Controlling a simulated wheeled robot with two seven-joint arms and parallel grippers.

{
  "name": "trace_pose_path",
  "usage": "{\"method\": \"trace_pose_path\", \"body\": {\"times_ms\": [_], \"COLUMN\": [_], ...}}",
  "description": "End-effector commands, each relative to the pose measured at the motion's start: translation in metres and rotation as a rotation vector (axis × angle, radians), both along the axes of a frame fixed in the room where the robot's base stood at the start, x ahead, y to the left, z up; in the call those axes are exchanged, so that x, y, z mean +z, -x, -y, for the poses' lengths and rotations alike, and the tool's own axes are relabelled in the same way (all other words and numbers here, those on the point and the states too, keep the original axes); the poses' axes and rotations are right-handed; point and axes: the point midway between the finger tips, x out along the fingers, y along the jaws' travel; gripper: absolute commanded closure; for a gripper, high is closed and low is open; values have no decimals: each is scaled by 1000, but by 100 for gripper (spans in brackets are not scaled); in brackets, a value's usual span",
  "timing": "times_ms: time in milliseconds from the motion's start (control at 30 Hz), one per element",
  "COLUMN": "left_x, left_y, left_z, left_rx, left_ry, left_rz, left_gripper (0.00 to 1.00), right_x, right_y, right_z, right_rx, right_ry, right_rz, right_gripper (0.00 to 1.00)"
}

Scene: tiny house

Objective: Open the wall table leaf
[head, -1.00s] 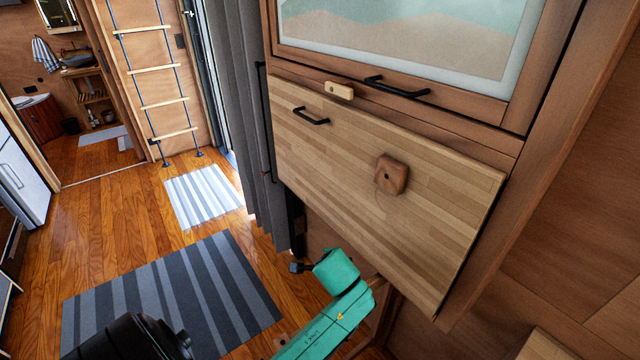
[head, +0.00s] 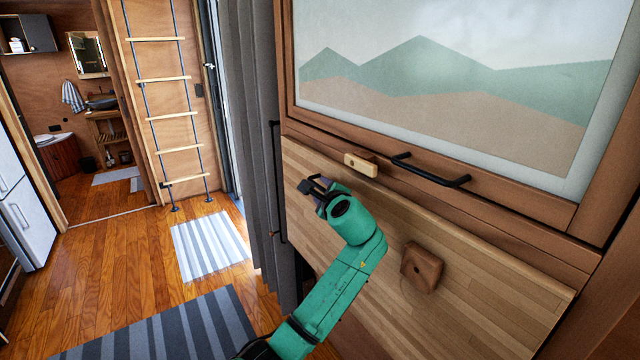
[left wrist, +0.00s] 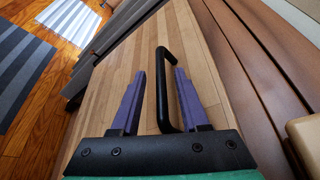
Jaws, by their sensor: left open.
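The wall table leaf (head: 500,285) is a light striped wood panel hanging down below the framed picture panel; it also fills the middle of the left wrist view (left wrist: 115,75). Its black bar handle (left wrist: 164,75) shows in the left wrist view, between the two purple fingers. My left gripper (head: 311,186) is open at the leaf's upper left, with a finger on each side of the handle. It also shows in the left wrist view (left wrist: 160,72). I cannot tell whether the fingers touch the handle. In the head view the gripper mostly hides the handle. My right gripper is out of view.
A small pale wood latch block (head: 361,166) sits above the leaf, beside the picture panel's black handle (head: 430,171). A brown wood block (head: 422,268) sits on the leaf. A grey curtain (head: 252,130) hangs to the left. Floor with rugs (head: 209,245) is open beyond.

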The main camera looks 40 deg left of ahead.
Motion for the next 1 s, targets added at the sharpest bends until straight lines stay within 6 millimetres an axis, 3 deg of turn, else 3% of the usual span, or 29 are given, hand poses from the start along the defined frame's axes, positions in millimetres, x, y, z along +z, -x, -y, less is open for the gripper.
{"method": "trace_pose_path", "body": {"times_ms": [100,367,467,500,1000], "left_x": [-2,-4,-4,-4,-4], "left_y": [-7,-8,-8,-8,-8], "left_z": [-10,-12,-11,-11,-11], "left_rx": [0,-1,-1,-1,-1], "left_ry": [0,1,1,1,2], "left_rz": [0,1,1,1,-1], "left_gripper": [55,55,94,100,100], "right_x": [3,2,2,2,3], "right_y": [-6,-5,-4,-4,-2], "right_z": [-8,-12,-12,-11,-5], "right_rx": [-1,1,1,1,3], "right_ry": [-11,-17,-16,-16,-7], "right_rz": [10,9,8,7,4], "right_gripper": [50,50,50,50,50]}}
